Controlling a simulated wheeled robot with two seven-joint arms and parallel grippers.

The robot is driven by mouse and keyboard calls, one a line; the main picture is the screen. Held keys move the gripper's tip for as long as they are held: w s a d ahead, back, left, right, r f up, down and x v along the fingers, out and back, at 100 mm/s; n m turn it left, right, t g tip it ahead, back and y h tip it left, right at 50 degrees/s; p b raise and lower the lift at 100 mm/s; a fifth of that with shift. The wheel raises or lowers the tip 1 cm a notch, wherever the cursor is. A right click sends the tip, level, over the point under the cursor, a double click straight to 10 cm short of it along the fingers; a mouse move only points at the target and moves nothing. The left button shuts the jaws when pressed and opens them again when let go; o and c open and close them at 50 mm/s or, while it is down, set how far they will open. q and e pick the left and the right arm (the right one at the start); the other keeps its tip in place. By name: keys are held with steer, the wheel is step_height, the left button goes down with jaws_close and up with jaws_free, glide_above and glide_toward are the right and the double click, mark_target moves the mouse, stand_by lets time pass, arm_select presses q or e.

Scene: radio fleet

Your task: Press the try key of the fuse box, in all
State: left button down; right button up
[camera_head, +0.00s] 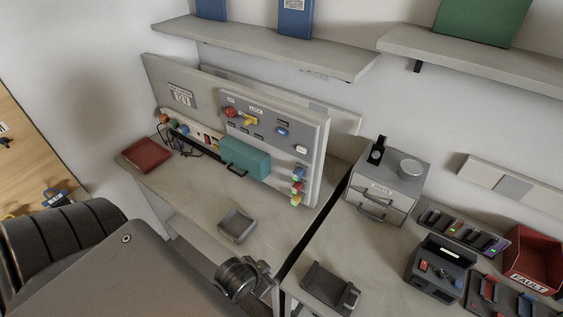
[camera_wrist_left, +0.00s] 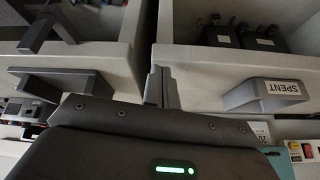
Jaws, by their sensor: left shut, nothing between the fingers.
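A grey upright panel (camera_head: 275,115) on the bench carries a red button (camera_head: 230,112), a yellow switch (camera_head: 248,121), a blue button (camera_head: 282,131) and a white button (camera_head: 301,149). A column of small coloured parts (camera_head: 297,186) sits at its lower right edge. I cannot tell which part is the fuse box or its try key, as the labels are too small. My left gripper (camera_wrist_left: 161,87) is shut and empty in the left wrist view, between two open drawers. Its fingertips are not clear in the head view. My right gripper is not in view.
The right drawer (camera_wrist_left: 185,60) holds dark blocks and has a handle marked SPENT (camera_wrist_left: 268,94). A teal box (camera_head: 246,157), red tray (camera_head: 147,155) and small grey tray (camera_head: 237,226) are on the bench. A red bin (camera_head: 530,265) stands right. Shelves overhang the back.

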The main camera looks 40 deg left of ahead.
arm_select(q)
steer(key=w+a+r+t, duration=0.1)
steer(key=w, duration=0.2)
steer(key=w+a+r+t, duration=0.1)
steer(key=w+r+t, duration=0.1)
steer(key=w, duration=0.1)
steer(key=w+a+r+t, duration=0.1)
steer(key=w+t, duration=0.1)
steer(key=shift+w+a+r+y, duration=0.2)
steer(key=shift+w+a+y, duration=0.15)
steer(key=shift+w+y, duration=0.05)
steer(key=w+a+r+t+y+p, duration=0.1)
steer(key=w+a+r+t, duration=0.35)
steer(key=w+r, duration=0.2)
steer(key=m+t+y, duration=0.2)
steer(key=m+t, duration=0.2)
steer(key=t, duration=0.8)
glide_toward(282, 132)
steer(key=s+r, duration=0.6)
steer(key=shift+s+a+p, duration=0.2)
steer(key=shift+a+p, duration=0.2)
steer(key=shift+p, duration=0.05)
steer(key=shift+w, duration=0.1)
steer(key=w+b, duration=0.3)
steer(key=w, duration=0.5)
steer(key=shift+w, duration=0.3)
steer(key=shift+a+g, duration=0.1)
steer(key=shift+g, duration=0.15)
